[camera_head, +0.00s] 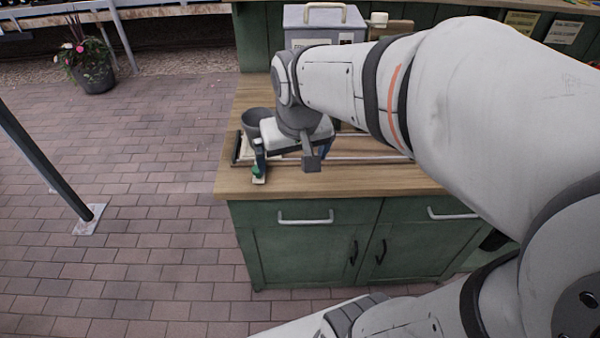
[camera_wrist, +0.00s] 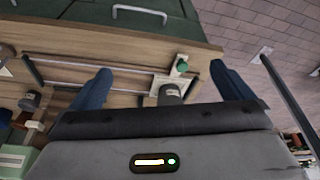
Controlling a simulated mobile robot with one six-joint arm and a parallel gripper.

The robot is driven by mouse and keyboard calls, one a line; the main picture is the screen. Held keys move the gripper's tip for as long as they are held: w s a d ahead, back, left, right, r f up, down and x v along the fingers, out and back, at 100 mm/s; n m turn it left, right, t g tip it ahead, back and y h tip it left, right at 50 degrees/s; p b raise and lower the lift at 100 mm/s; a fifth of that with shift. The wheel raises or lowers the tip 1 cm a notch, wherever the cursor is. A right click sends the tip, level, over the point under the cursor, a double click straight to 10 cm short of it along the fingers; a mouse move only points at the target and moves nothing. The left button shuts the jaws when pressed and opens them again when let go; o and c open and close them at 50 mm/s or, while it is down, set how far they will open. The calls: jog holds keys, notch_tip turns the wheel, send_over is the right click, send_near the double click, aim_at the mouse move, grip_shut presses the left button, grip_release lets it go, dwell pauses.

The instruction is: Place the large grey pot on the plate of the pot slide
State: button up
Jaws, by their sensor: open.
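The pot slide, with rails and a wooden frame, lies on the wooden counter; its near rail (camera_head: 375,158) runs along the front in the head view. A grey pot (camera_head: 255,122) stands near its left end, partly hidden by my gripper. In the wrist view a grey pot (camera_wrist: 170,94) shows between the fingers, its lower part covered by the gripper body. A white plate (camera_wrist: 158,83) lies beside or under it; I cannot tell whether the pot rests on it. My gripper (camera_wrist: 165,88) is open, its blue fingers apart, with visible gaps on both sides of the pot.
A small green-topped object (camera_head: 259,162) stands at the slide's front left. Another small grey pot (camera_wrist: 32,101) shows at the wrist view's left. A grey box with a handle (camera_head: 323,22) stands at the back. The counter's front strip (camera_head: 350,180) is clear.

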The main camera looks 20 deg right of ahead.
jog(key=s+f, duration=0.2)
jog(key=s, duration=0.6)
